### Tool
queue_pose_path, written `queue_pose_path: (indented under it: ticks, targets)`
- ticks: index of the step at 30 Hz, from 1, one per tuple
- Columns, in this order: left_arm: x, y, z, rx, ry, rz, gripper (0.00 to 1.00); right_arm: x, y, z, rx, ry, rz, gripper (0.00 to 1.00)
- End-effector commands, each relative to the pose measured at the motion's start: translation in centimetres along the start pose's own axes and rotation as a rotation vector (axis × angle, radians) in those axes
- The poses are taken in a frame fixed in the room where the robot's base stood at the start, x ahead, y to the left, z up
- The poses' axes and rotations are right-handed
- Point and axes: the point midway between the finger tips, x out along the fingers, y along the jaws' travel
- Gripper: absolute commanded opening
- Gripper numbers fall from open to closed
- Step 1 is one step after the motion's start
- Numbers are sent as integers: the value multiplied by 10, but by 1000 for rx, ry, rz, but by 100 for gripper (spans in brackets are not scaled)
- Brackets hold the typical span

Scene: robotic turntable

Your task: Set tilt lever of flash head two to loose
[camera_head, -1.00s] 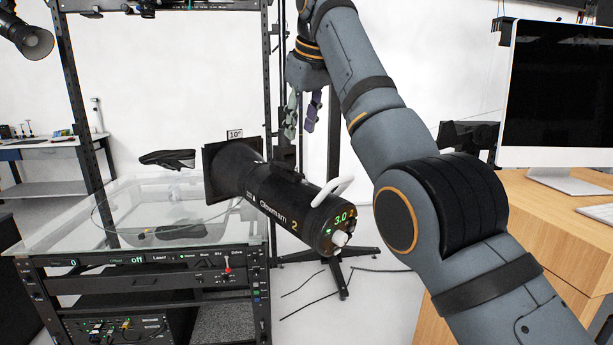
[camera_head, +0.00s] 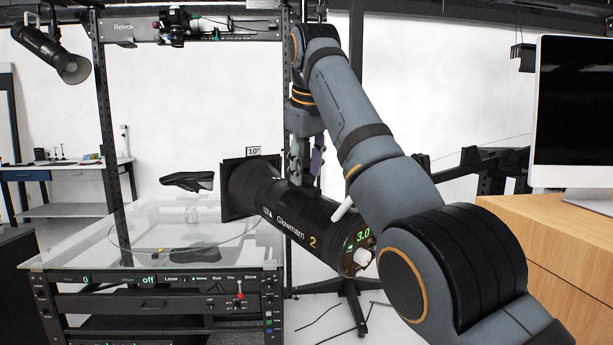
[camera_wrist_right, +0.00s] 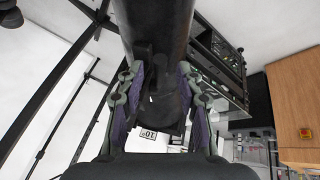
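Flash head two (camera_head: 291,214) is a black cylinder marked "Glowmarn 2" with a green 3.0 readout, beside the glass table in the head view. A white handle (camera_head: 343,208) shows near its rear end, partly hidden by my right arm. My right gripper (camera_head: 304,168) points down just behind and above the flash head's middle. In the right wrist view the gripper (camera_wrist_right: 163,105) is open, its purple-padded fingers apart on either side of the dark flash head body (camera_wrist_right: 157,25). A thin dark piece (camera_wrist_right: 141,78) stands near one finger; I cannot tell if it is the tilt lever. My left gripper is out of view.
The glass-topped table (camera_head: 150,228) with a control panel stands at the left. A 10° tag (camera_head: 253,151) is beside the flash head's front. Another flash head (camera_head: 52,54) hangs at upper left. A wooden desk (camera_head: 560,225) with a monitor is at the right.

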Motion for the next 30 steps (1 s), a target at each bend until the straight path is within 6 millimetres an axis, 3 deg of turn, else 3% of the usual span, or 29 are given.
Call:
queue_pose_path:
  ticks: [9,17,30]
  targets:
    - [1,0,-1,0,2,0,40,4,0,0,0,1,1,36]
    - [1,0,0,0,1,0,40,4,0,0,0,1,1,0]
    - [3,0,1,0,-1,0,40,4,0,0,0,3,0,0]
